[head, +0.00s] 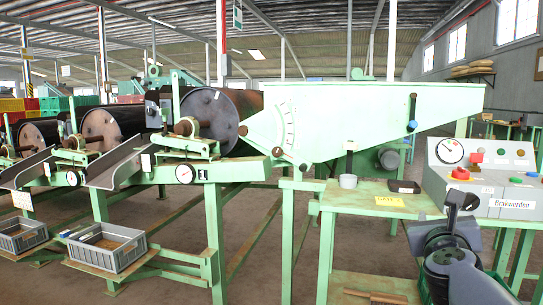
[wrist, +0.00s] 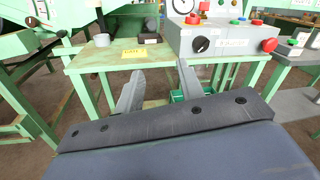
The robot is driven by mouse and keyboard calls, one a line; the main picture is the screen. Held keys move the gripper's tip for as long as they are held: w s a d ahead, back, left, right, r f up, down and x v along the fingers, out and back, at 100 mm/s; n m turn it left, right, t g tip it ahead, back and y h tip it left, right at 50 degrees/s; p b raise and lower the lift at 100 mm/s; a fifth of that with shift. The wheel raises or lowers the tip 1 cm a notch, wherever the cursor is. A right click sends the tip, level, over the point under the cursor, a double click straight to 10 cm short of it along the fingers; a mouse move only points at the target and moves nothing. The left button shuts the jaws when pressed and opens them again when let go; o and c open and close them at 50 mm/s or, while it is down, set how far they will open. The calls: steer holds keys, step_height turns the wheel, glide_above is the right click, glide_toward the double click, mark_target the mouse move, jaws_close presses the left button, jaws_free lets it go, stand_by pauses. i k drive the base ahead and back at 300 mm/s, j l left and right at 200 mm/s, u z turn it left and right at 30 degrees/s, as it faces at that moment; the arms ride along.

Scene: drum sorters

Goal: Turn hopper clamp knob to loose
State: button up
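The pale green hopper (head: 370,110) stands above the front table in the head view, with a curved scale on its sloped left side.
A control box (head: 482,175) with a gauge and buttons stands right, behind my arm. The green table (head: 350,200) holds a grey cup (head: 348,181), a dark tray (head: 404,186) and a yellow note (head: 389,202). Drums (head: 215,115) and chutes stand left, with grey crates (head: 107,246) low down.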

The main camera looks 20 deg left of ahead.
mark_target(277, 152)
steer(key=i+j+u, duration=0.15)
steer(key=i+j, duration=0.65)
steer(key=i+j+u, duration=0.15)
steer(key=i+j, duration=0.55)
steer(key=i, duration=0.5)
